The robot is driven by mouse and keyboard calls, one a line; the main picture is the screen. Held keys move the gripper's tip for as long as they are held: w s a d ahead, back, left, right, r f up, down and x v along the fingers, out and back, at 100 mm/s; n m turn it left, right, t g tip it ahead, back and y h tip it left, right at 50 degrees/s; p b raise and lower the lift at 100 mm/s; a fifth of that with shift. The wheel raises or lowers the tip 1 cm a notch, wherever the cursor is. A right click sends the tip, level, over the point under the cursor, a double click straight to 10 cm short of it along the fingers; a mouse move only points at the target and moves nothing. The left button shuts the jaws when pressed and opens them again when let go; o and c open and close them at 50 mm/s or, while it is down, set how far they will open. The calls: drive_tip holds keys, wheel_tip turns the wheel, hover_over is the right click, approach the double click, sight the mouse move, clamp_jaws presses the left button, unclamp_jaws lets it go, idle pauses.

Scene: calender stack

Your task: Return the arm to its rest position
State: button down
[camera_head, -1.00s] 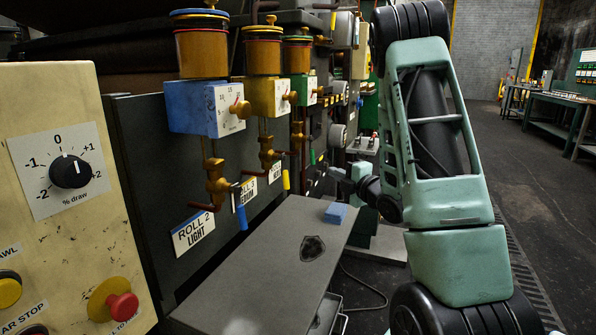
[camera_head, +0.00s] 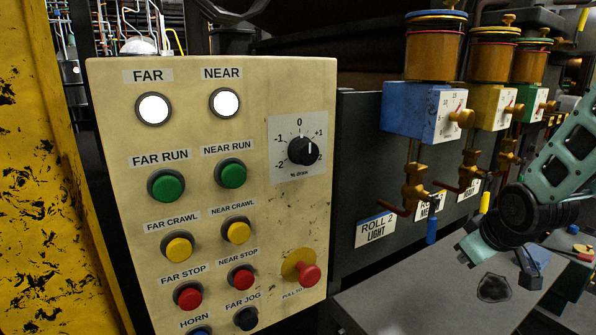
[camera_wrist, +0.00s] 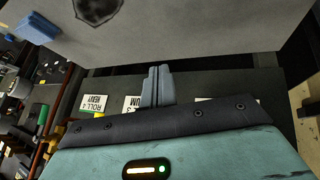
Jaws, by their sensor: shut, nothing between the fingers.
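My gripper (camera_wrist: 158,82) shows in the wrist view with its two grey-blue fingers together and nothing between them. In the head view my teal and black arm enters from the right edge, with its wrist end above the grey table (camera_head: 410,305). The wrist view shows the table top (camera_wrist: 200,30) and the upside-down roll labels (camera_wrist: 95,103) behind the fingers. A small blue block (camera_wrist: 40,33) lies on the table near a dark patch (camera_wrist: 97,8).
A cream control panel (camera_head: 235,130) with lamps, buttons and a draw dial (camera_head: 302,151) stands left of the table. Blue (camera_head: 415,112), yellow (camera_head: 489,108) and green (camera_head: 528,105) gauge boxes with brass valves line the dark machine side. A yellow post (camera_head: 35,180) is at far left.

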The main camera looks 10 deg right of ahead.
drive_tip(key=s+a+r+n+g+y, duration=0.1)
drive_tip(key=s+a+n+g, duration=0.15)
drive_tip(key=s+a, duration=1)
drive_tip(key=s+a+r+n+g+y, duration=0.15)
drive_tip(key=s+a+g, duration=0.25)
drive_tip(key=s+a, duration=0.8)
wheel_tip(320, 180, up, 22)
drive_tip(key=w+a+p, duration=0.2)
drive_tip(key=w+p, duration=0.1)
drive_tip(key=p, duration=2)
drive_tip(key=shift+a+r, duration=0.2)
drive_tip(key=shift+a, duration=0.15)
drive_tip(key=shift+h, duration=0.25)
